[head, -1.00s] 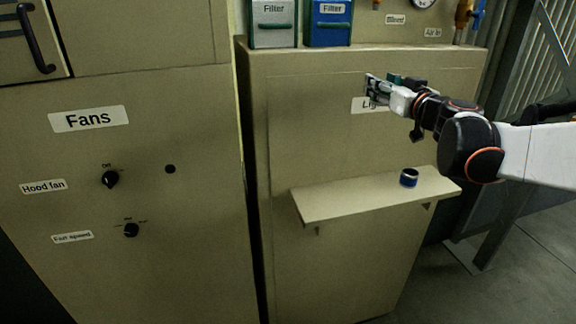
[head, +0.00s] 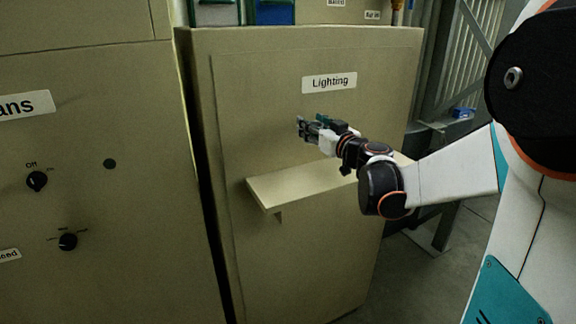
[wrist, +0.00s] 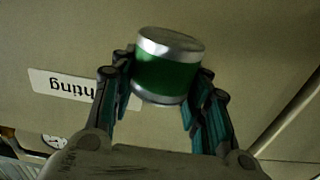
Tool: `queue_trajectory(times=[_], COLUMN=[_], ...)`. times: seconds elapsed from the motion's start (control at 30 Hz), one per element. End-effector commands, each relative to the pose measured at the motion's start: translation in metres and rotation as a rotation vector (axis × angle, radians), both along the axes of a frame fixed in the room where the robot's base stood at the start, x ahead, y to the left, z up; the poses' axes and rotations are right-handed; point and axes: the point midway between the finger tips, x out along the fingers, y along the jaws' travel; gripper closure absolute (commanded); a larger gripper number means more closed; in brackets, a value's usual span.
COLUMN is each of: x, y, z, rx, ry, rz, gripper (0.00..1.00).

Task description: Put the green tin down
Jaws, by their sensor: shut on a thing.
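The green tin (wrist: 167,66) has silver rims and sits between the two fingers in the wrist view. My gripper (wrist: 166,88) is shut on its sides. In the head view my gripper (head: 310,128) is in front of the beige cabinet, above the wall shelf (head: 285,190) and below the Lighting label (head: 329,82). I cannot clearly make out the tin in the head view. The wrist view shows the label upside down.
The left part of the shelf is bare; my arm covers much of its right part. The Fans cabinet (head: 95,140) with black knobs stands at the left. Blue and green filter boxes (head: 275,12) stand on top of the Lighting cabinet.

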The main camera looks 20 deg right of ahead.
Motion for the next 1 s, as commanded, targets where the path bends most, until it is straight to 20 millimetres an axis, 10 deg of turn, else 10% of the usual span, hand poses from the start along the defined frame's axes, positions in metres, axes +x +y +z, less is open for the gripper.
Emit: queue_trajectory(times=[0.3,1.0], x=[0.0,0.0], y=[0.0,0.001], z=[-0.071,-0.119], rx=[0.0,0.0], ry=[0.0,0.0], rz=[0.001,0.001], gripper=[0.84,0.84])
